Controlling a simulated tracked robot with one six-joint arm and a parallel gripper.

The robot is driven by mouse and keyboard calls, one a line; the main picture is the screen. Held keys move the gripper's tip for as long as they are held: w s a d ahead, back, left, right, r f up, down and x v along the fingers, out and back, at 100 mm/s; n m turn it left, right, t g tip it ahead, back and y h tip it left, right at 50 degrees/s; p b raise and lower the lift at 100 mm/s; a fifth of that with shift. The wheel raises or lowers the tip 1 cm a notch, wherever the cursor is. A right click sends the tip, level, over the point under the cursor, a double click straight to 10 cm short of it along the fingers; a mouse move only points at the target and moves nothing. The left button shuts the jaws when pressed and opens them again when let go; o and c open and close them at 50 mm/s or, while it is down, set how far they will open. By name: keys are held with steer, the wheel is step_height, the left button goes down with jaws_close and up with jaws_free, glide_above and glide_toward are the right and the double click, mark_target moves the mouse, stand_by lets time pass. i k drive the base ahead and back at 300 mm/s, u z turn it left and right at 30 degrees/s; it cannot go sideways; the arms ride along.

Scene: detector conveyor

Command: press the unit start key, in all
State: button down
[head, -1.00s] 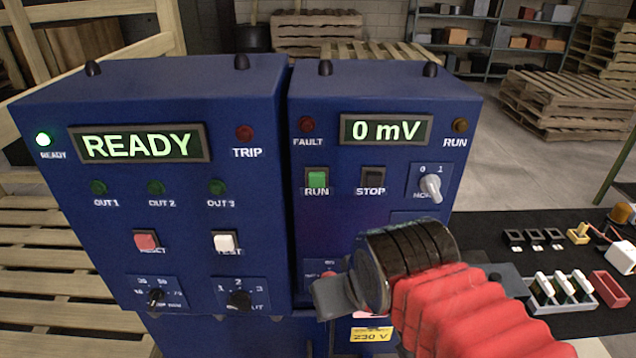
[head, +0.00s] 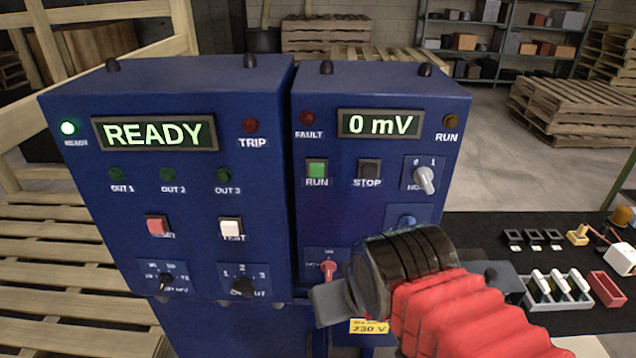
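The right blue cabinet (head: 375,95) carries a green key (head: 316,170) marked RUN and a dark key (head: 369,171) marked STOP. Neither key is covered. No key reads "unit start"; the green RUN key is the closest match. The display (head: 379,123) above reads 0 mV, and the FAULT and RUN lamps look unlit. My gripper (head: 328,303) is low in front of this cabinet, below the green key and apart from it. Its fingers are mostly hidden behind my wrist, so their opening does not show. I see nothing held.
A grey selector (head: 425,180), blue knob (head: 407,221) and red switch (head: 328,270) sit near my arm. Small parts lie on the dark right-hand surface.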

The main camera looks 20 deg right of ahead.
mark_target(316, 169)
steer(key=u, duration=0.55)
steer(key=k, duration=1.2)
steer(key=u, duration=0.75)
steer(key=i, duration=0.7)
steer(key=z, duration=0.2)
